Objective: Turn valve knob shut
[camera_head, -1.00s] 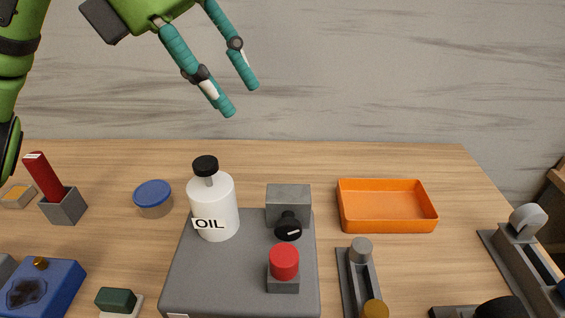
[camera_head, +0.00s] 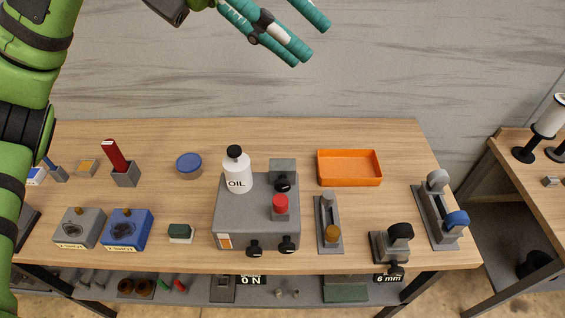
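A grey machine box (camera_head: 230,212) stands on the table. It bears a white OIL bottle (camera_head: 238,178) with a black cap, a red button (camera_head: 280,203) and a grey block (camera_head: 283,167). A black knob (camera_head: 282,184) with a light mark sits on the block's front. Two more black knobs, a left one (camera_head: 254,248) and a right one (camera_head: 288,244), sit on the box's front. I cannot tell which knob is the valve's. My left gripper (camera_head: 310,46) is high in front of the wall, its teal fingers apart and empty, clear of the box. My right gripper is out of view.
An orange tray (camera_head: 350,181) lies right of the box, with grey lever fixtures (camera_head: 329,240) in front. A blue-lidded tub (camera_head: 189,165), a red-handled tool (camera_head: 115,155) and a blue box (camera_head: 127,230) are left. A lower shelf (camera_head: 200,290) holds small items.

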